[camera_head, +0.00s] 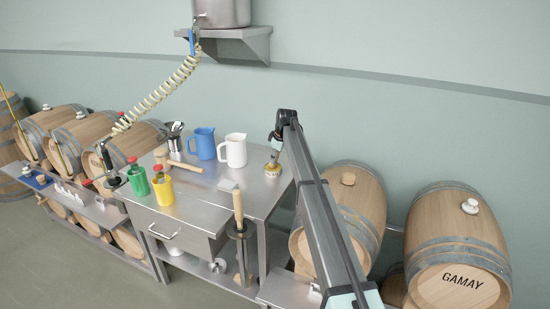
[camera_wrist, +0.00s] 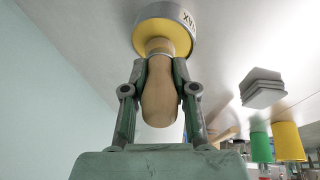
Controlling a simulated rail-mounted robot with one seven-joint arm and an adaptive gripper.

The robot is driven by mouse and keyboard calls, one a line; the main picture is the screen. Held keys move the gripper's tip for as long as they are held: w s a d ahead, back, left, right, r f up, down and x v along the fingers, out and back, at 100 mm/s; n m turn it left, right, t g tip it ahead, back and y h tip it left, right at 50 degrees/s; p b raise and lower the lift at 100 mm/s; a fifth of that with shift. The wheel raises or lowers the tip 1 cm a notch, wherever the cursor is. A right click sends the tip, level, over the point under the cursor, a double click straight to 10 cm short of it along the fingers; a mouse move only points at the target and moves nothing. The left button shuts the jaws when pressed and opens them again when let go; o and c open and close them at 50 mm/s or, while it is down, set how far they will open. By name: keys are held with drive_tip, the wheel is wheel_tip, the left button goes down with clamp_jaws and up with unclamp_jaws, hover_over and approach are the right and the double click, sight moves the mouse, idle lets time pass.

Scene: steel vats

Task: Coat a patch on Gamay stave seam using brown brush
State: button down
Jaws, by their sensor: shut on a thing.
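My gripper (camera_head: 275,148) is over the back right corner of the steel cart. In the wrist view my gripper (camera_wrist: 160,70) is shut on the wooden handle of the brown brush (camera_wrist: 160,100). The brush's head is hidden inside the round wax tin (camera_wrist: 190,16), which has a yellow inside and lettering on its wall. The tin also shows in the head view (camera_head: 272,170), below my gripper. The Gamay barrel (camera_head: 458,240) lies on its side at the far right, its name on the front head and a pale bung on top. I cannot make out a particular seam patch.
The steel cart (camera_head: 205,200) carries a white jug (camera_head: 235,150), blue jug (camera_head: 203,143), and green (camera_head: 138,180) and yellow (camera_head: 163,189) containers. Another barrel (camera_head: 355,205) stands between cart and Gamay barrel, partly behind my arm. A coiled hose (camera_head: 160,95) hangs at left.

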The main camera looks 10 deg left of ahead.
idle(0.3)
drive_tip(key=shift+r+p, duration=1.15)
drive_tip(key=shift+r, duration=2.35)
